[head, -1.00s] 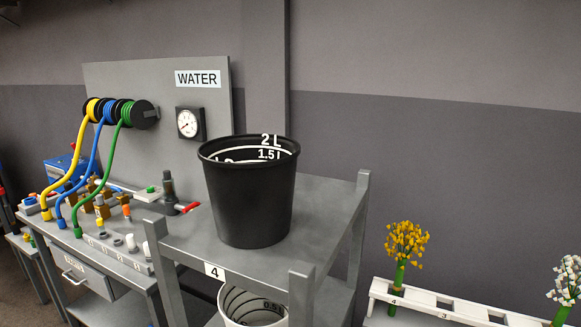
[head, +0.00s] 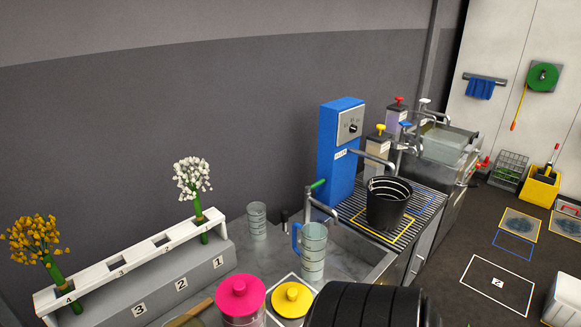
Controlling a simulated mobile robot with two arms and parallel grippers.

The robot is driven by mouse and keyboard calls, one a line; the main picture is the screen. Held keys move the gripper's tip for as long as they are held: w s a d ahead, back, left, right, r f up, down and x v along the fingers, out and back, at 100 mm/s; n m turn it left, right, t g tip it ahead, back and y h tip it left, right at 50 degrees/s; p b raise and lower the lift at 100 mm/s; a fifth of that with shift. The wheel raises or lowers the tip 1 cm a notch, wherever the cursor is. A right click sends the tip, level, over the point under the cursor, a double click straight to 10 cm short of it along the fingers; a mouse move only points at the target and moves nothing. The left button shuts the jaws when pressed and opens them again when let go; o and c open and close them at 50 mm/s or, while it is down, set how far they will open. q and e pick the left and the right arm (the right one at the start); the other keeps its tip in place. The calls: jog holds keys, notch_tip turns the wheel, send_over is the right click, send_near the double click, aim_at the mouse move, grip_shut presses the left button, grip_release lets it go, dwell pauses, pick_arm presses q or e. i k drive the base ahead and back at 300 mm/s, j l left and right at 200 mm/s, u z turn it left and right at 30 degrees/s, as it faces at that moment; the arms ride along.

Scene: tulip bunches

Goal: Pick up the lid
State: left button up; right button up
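Two round lids show in the head view, and I cannot tell which one the task means. A pink lid (head: 240,296) with a knob sits on a clear container (head: 243,321) at the bottom centre. Neither of my grippers is in view. A dark ribbed part at the bottom edge, right of the yellow lid, may be mine.
A clear jug (head: 313,254) with a blue handle and a clear beaker (head: 257,221) stand behind the lids. A tap and sink (head: 347,255) are to the right. A flower rack (head: 125,262) is left. A black bucket (head: 386,205) stands on the grate.

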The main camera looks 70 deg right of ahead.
aim_at(292, 300)
jog(key=z, duration=2.1)
